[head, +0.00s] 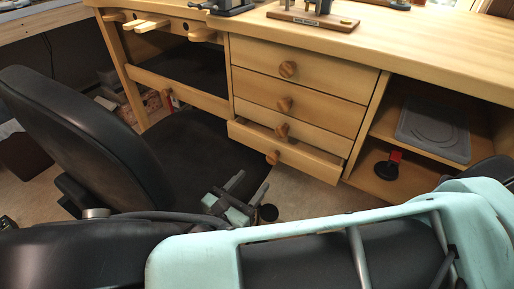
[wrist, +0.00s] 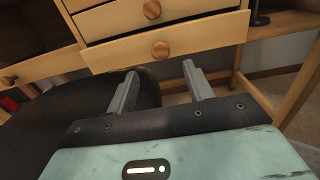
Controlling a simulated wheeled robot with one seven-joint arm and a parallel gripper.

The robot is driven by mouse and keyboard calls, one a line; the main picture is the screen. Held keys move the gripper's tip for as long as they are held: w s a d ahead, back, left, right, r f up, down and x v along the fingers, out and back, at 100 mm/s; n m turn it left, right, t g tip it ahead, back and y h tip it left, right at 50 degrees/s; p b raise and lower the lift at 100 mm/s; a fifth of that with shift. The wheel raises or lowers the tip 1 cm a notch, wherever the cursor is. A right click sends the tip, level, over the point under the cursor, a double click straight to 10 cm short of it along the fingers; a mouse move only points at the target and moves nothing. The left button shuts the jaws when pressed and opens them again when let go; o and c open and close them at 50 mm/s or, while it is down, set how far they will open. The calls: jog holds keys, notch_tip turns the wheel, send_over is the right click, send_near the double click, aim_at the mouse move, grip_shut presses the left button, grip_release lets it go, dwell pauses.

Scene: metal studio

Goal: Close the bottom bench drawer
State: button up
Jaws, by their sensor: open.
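The bottom bench drawer (head: 300,159) stands partly pulled out, its front jutting past the drawers above and its inside showing as a narrow gap. Its round wooden knob (head: 272,157) is on the front. The bottom drawer's front also shows in the wrist view (wrist: 205,44), with its knob (wrist: 160,49) straight ahead between the finger lines. My gripper (head: 249,186) is open and empty, in front of and below the drawer in the head view. Its two fingers point toward the drawer front in the wrist view (wrist: 159,70) and appear apart from it.
Above it are several drawers, such as the top drawer (head: 310,70), that look shut. A black chair (head: 75,135) stands close on the left, its seat near my gripper. Open shelves (head: 395,165) with a grey tray (head: 433,130) are on the right.

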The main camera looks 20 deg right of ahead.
aim_at(271, 160)
jog(key=x, duration=0.8)
jog(key=shift+w+d+b, duration=0.15)
jog(key=shift+b, duration=0.15)
